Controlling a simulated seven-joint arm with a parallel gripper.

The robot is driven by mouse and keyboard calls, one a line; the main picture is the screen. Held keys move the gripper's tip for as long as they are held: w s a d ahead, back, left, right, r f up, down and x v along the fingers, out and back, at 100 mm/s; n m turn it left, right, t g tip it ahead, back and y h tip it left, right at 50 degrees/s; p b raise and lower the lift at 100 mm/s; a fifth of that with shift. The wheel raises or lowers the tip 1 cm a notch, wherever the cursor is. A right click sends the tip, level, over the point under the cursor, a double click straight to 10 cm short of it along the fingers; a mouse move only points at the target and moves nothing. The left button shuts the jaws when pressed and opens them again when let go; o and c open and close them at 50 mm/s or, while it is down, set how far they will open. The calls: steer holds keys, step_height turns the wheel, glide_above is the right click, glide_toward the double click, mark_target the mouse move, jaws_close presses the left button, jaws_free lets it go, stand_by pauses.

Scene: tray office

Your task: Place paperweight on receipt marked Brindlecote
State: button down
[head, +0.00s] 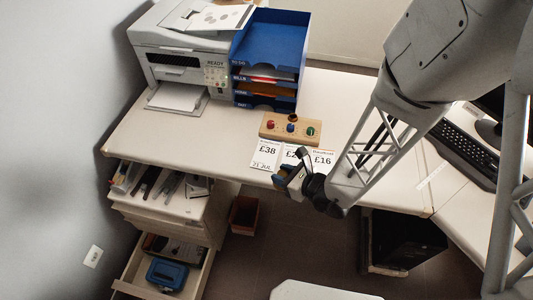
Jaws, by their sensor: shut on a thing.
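Three white receipts lie in a row near the front edge of the desk. The left receipt (265,155) reads £38. The middle receipt (290,157) is partly covered by my gripper and shows only "£2". The right receipt (322,158) reads £16. The names printed above the prices are too small to read surely. My gripper (284,176) is at the desk's front edge, just below the middle receipt in the picture. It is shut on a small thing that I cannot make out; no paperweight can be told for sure.
A blue letter tray stack (266,38) and a printer (172,50) stand at the back left. A keyboard (462,150) lies right. The desk left of the receipts is clear. A drawer (143,291) below stands open.

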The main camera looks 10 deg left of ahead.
steer(key=shift+w+a, duration=0.1)
steer(key=shift+w, duration=0.05)
glide_above(266, 153)
steer(key=shift+s+d+f, duration=0.3)
steer(key=shift+s+f, duration=0.15)
steer(key=shift+f, duration=0.25)
steer(key=shift+w, duration=0.15)
stand_by(0.4)
steer(key=shift+w+a, duration=0.2)
steer(key=shift+f, duration=1.8)
steer(key=shift+f, duration=0.15)
steer(key=c, duration=0.8)
jaws_free()
steer(key=shift+o, duration=0.2)
